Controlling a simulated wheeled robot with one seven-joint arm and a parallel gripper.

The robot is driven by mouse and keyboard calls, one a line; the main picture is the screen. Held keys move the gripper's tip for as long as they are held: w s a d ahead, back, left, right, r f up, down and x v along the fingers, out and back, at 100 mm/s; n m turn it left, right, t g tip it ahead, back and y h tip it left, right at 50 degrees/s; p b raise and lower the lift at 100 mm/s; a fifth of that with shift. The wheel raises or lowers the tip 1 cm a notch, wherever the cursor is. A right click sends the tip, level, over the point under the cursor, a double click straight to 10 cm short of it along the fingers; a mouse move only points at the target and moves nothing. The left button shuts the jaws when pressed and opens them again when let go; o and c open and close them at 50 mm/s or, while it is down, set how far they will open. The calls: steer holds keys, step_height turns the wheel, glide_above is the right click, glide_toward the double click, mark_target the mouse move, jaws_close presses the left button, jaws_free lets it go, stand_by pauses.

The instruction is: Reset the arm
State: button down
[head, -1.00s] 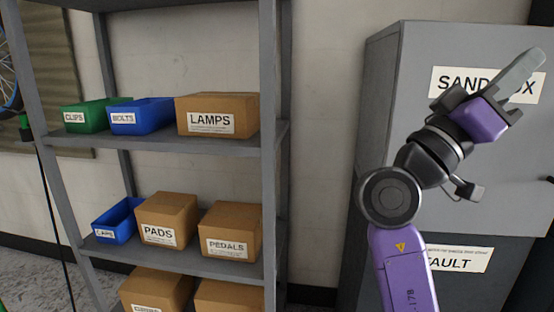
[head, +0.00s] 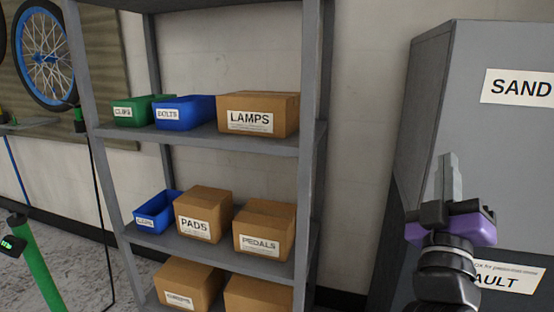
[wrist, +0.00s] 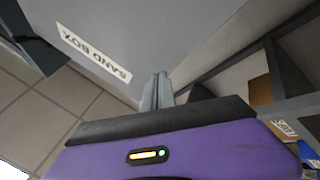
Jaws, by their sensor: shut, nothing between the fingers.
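My gripper (head: 449,170) is in the lower right of the head view, in front of the grey cabinet. Its grey fingers point up and are shut together with nothing between them. Its purple body sits below the fingers. In the wrist view, the shut fingers (wrist: 157,92) point toward the cabinet's sand box label (wrist: 94,53), and they look apart from the cabinet.
A grey shelf rack (head: 225,140) stands left of my gripper. It holds green and blue bins and cardboard boxes, including the LAMPS box (head: 257,113) and PEDALS box (head: 264,228). The grey cabinet (head: 435,110) stands at right. A bicycle wheel (head: 45,55) shows at far left.

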steer(key=s+a+f+y, duration=0.4)
steer(key=s+f+y, duration=0.15)
steer(key=f, duration=0.45)
steer(key=s+a+f+y, duration=0.4)
steer(key=s+f, duration=0.2)
steer(key=f, duration=0.4)
steer(key=s+f+m+g, duration=0.15)
steer(key=s+f, duration=0.35)
steer(key=s, duration=0.5)
steer(key=s+f+m+g+y, duration=0.1)
steer(key=s+f+g, duration=0.3)
steer(key=s, duration=0.6)
steer(key=s+f+m+g, duration=0.1)
steer(key=s+f+g, duration=0.1)
steer(key=s+f, duration=0.6)
step_height(320, 180, up, 35)
steer(key=s+p, duration=0.1)
steer(key=p, duration=3.1)
steer(key=shift+s+a, duration=0.3)
steer(key=shift+s, duration=0.05)
steer(key=shift+f, duration=0.15)
